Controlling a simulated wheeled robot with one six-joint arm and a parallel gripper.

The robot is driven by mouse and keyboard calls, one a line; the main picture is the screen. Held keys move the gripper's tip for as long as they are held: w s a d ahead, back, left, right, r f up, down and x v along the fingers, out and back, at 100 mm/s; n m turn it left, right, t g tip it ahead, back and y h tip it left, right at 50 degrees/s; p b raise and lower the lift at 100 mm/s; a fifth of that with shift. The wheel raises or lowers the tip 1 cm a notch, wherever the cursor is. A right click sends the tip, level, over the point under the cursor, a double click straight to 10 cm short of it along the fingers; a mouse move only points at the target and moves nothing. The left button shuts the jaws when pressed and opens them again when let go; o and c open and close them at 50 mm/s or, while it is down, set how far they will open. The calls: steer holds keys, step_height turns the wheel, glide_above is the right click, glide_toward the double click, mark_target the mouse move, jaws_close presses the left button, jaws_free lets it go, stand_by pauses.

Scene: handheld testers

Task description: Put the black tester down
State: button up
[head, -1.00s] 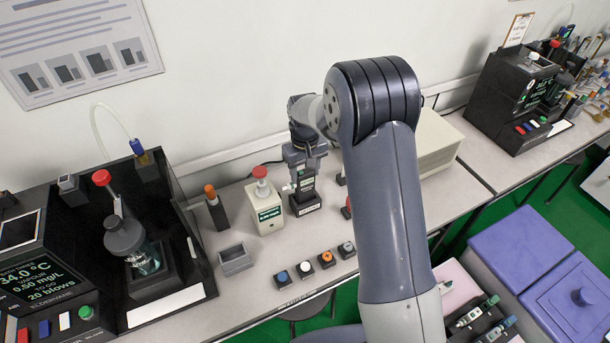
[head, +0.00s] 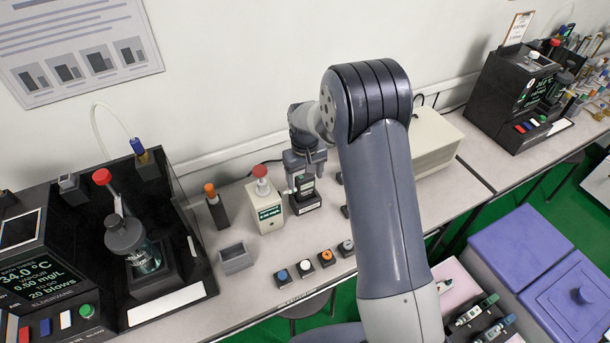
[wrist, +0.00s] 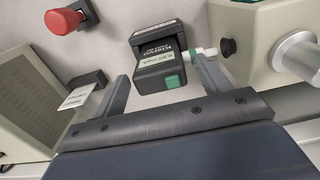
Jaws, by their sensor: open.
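The black tester (head: 305,184) stands upright in a black labelled holder (head: 306,205) on the bench, right of a cream device with a red-topped post. In the wrist view the tester (wrist: 163,70) shows its dark body, a pale label, a green button and a white mouthpiece pointing right. My gripper (head: 304,170) is at the tester's upper part in the head view. In the wrist view my gripper (wrist: 161,72) has its fingers spread wide, one to each side of the tester, with gaps visible. The tester's far side is hidden.
The cream device (head: 267,212) stands close on the left. A grey open tray (head: 235,258) and several small coloured buttons (head: 304,268) lie in front. A beige box (head: 434,140) is to the right. A red button (wrist: 65,21) shows in the wrist view.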

step_height(320, 180, up, 12)
steer(key=b, duration=0.1)
steer(key=shift+r, duration=0.15)
